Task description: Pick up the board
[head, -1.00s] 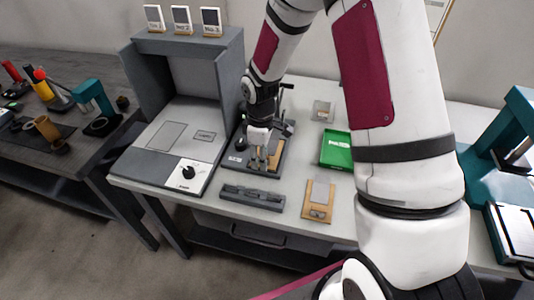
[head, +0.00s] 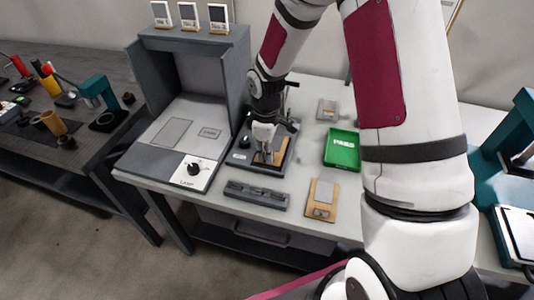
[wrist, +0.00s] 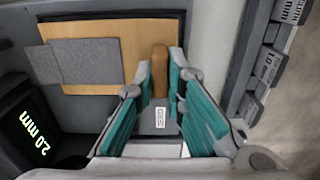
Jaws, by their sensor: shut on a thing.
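The board (wrist: 133,35) is a flat tan wooden plate with grey pads on its left part and a brown upright grip (wrist: 160,62) near its right end. In the head view the board (head: 278,152) lies on a dark fixture, partly hidden by my gripper (head: 264,150). In the wrist view my gripper (wrist: 160,75) has its two teal-lined fingers on either side of the brown grip, shut on it. A small white printed label (wrist: 160,117) shows below the grip, between the fingers. I cannot tell whether the board is lifted off the fixture.
The dark fixture has a display (wrist: 35,130) reading 2.0 mm. A grey block (head: 256,195) and another tan board with a grey pad (head: 321,198) lie in front. A green PASS tray (head: 342,150) is to the right, a grey lamp booth (head: 165,150) to the left.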

